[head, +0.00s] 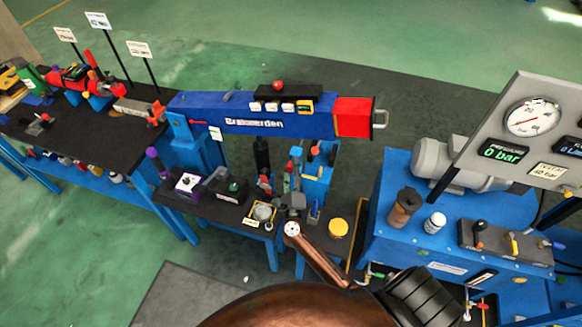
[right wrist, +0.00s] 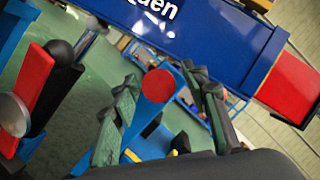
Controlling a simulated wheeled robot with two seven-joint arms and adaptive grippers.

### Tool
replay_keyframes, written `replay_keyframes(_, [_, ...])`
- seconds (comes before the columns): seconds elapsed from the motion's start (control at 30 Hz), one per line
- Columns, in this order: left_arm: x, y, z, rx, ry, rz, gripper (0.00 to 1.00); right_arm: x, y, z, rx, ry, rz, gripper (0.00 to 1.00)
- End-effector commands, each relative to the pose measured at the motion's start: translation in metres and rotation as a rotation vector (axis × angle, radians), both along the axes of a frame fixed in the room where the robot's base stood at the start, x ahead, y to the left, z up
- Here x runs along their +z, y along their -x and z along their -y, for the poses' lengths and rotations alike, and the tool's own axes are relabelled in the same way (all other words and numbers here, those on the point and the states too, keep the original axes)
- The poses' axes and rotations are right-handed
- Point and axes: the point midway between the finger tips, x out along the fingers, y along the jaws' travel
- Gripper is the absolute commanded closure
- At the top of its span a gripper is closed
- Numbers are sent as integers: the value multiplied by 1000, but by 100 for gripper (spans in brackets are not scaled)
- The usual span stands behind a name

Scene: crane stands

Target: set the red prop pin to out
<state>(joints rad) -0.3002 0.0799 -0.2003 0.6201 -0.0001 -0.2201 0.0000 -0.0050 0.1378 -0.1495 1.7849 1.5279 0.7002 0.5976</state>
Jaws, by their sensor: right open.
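The red prop pin shows in the right wrist view as a round red knob (right wrist: 158,85), seen end-on against a blue upright post (right wrist: 150,145). My right gripper (right wrist: 167,88) is open, with one dark green finger on either side of the knob in that picture. I see no finger touching the knob, and the gap in depth is hard to tell. In the head view my right gripper (head: 296,186) is below the blue boom, beside the blue prop (head: 318,170). The pin is too small there to make out surely. My left gripper is not in view.
The blue boom (head: 225,116) with its red end (head: 353,117) spans above my right gripper. A dark bench (head: 215,206) with small fittings stands to the left. A blue power unit (head: 390,190) with bottles, levers and a gauge panel (head: 525,90) stands to the right.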

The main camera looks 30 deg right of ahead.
Motion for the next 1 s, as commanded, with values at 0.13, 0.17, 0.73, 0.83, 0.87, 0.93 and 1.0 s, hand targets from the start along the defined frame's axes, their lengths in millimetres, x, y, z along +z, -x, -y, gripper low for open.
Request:
replay_keyframes(0.13, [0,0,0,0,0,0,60,0,0,0,0,1,0,59])
replay_keyframes(0.17, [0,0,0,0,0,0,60,0,0,0,0,1,0,61])
replay_keyframes(0.73, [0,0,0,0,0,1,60,0,0,0,0,1,0,100])
replay_keyframes(0.83, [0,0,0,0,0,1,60,0,0,0,0,1,0,100])
replay_keyframes(0.87, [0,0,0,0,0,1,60,0,0,0,0,1,0,100])
replay_keyframes(0.93, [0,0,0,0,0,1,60,0,0,0,0,1,0,100])
replay_keyframes(1.0, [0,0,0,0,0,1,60,0,0,0,0,1,0,100])
